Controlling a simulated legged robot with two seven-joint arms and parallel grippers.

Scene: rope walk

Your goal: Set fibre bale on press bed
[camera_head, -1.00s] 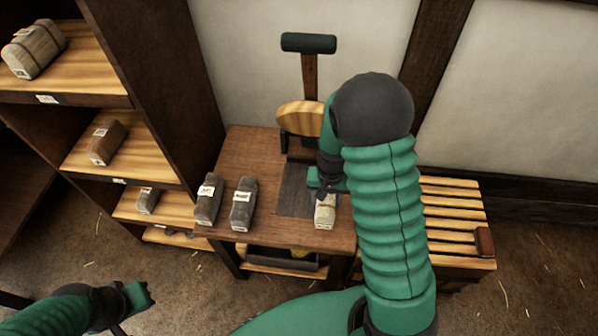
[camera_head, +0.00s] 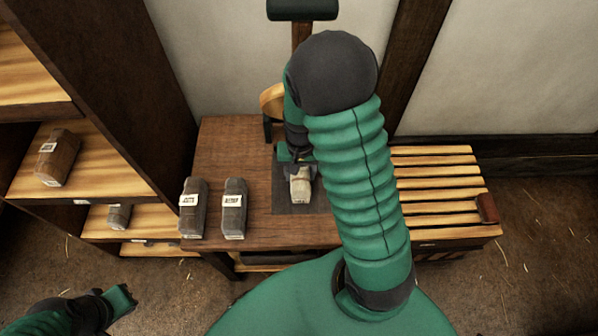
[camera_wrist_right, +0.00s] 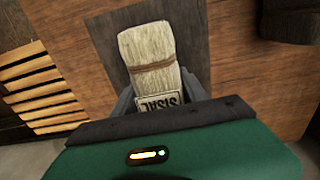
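The pale fibre bale (camera_head: 300,190), with a brown band and a label reading SISAL, is held in my right gripper (camera_head: 301,171). In the right wrist view the bale (camera_wrist_right: 150,55) lies between the two fingers of my right gripper (camera_wrist_right: 160,90), which flank its labelled end. The bale is over the dark press bed (camera_head: 284,204) on the wooden bench; I cannot tell whether it touches the bed. My right arm covers part of the bench. My left gripper (camera_head: 121,299) is low at the left, away from the bench, and its finger gap is unclear.
Two grey labelled bales (camera_head: 193,208) (camera_head: 234,208) stand left of the bed. A press handle (camera_head: 302,9) and round wooden part (camera_head: 271,101) rise behind. Shelves (camera_head: 90,170) with bales are at left. A slatted rack (camera_head: 435,190) holding a reddish-brown block (camera_head: 486,208) is at right.

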